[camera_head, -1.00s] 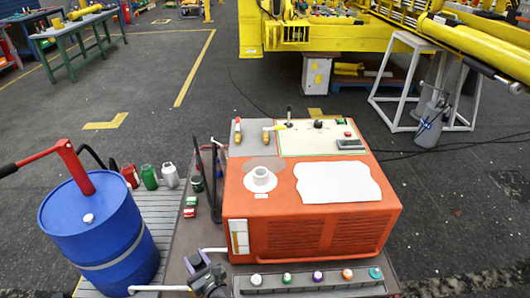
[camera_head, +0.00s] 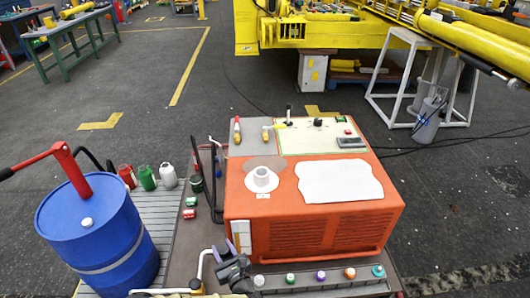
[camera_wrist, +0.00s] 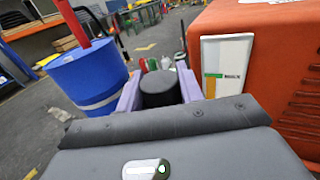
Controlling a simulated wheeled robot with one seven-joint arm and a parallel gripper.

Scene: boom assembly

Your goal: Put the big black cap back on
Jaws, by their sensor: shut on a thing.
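My gripper (camera_wrist: 158,92), with its purple fingers, is shut on the big black cap (camera_wrist: 160,80) in the wrist view. The cap's round dark top shows between the fingers. In the head view my gripper (camera_head: 220,252) is low, by the front left corner of the orange machine (camera_head: 330,225). The cap is too dark to tell apart from the gripper there. A white round neck (camera_head: 262,176) stands uncovered on the machine's top, on a pale round plate. The gripper is in front of and to the left of this neck, apart from it.
A blue drum (camera_head: 90,232) with a red-handled pump stands at the left. Small cans and bottles (camera_head: 147,177) stand behind it. A row of colored caps (camera_head: 320,276) lies along the machine's front. A white sheet (camera_head: 338,181) lies right of the neck.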

